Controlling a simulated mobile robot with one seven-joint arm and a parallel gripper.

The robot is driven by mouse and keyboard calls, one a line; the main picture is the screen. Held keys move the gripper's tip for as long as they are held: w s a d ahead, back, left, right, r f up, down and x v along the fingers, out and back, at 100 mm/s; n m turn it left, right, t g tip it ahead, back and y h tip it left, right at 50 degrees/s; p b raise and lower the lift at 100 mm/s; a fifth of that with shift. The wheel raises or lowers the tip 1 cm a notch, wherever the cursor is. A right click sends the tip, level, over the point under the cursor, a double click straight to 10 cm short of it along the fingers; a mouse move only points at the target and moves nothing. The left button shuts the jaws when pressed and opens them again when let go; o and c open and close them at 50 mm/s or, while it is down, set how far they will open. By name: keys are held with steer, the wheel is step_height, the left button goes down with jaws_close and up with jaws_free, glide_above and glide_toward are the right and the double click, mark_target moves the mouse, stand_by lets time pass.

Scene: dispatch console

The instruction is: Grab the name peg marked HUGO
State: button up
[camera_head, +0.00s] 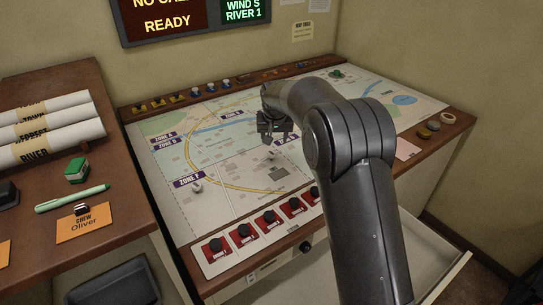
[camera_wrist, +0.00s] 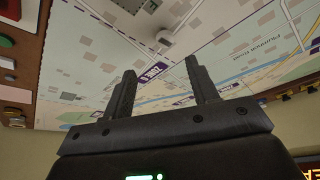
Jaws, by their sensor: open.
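I cannot read the name HUGO on anything in either view. A small pale peg-like piece (camera_head: 197,187) stands on the map by the ZONE F label. Another small pale piece (camera_head: 271,156) stands on the map just below my gripper. My gripper (camera_head: 273,128) is over the middle of the map, open, with nothing visible between its fingers. In the wrist view its two dark fingers (camera_wrist: 161,70) are apart, with the map beyond. Any lettering on these pieces is too small to tell.
The map console (camera_head: 235,205) has red switches (camera_head: 243,234) along its front edge. On the left desk lie rolled maps (camera_head: 45,135), a green stamp-like block (camera_head: 76,170), a green pen (camera_head: 72,199) and an orange card reading CREW Oliver (camera_head: 84,224). My arm hides part of the map's right side.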

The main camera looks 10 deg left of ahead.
glide_above(271, 153)
steer(key=s+d, duration=0.1)
steer(key=s, duration=0.2)
step_height(271, 153, down, 6)
steer(key=shift+w+d+r, duration=0.1)
steer(key=shift+d+r, duration=0.05)
steer(key=shift+r, duration=0.1)
steer(key=shift+a+x, duration=0.15)
steer(key=shift+x, duration=1.15)
steer(key=shift+a+x, duration=0.15)
steer(key=shift+x, duration=1.15)
steer(key=shift+w+r, duration=0.1)
steer(key=shift+w, duration=0.05)
steer(key=shift+c, duration=0.4)
steer(key=c, duration=1)
steer(key=shift+o, duration=0.2)
steer(key=shift+r, duration=0.1)
